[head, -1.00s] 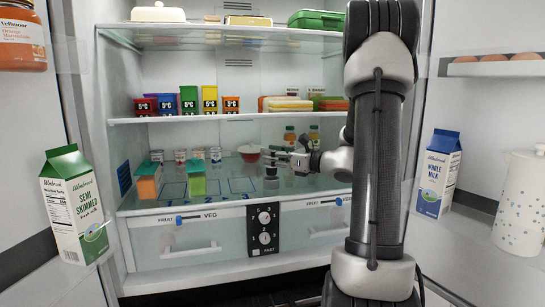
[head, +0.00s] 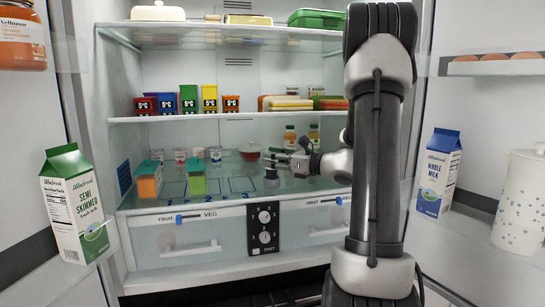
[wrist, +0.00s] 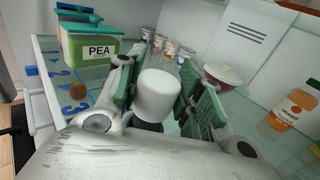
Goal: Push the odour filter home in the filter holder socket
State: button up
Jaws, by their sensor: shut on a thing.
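The odour filter, a white rounded cylinder (wrist: 158,95), is between the green-padded fingers of my gripper (wrist: 155,92) in the wrist view. My gripper is shut on it. A dark round piece (wrist: 148,126), apparently the filter holder socket, shows just under the filter; whether the filter is fully seated in it cannot be told. The filter is hardly visible there.
A green-lidded PEA box (wrist: 88,45) and an orange one (head: 148,185) stand left on the marked shelf. Small tubs (head: 197,153), a red bowl (head: 250,152) and juice bottles (head: 290,137) stand behind. Drawers with a dial panel (head: 263,230) lie below.

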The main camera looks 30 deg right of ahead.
jog(key=shift+f, duration=1.5)
jog(key=o, duration=1.1)
jog(key=v, duration=0.7)
jog(key=shift+s+d, duration=0.15)
jog(key=shift+s, duration=0.05)
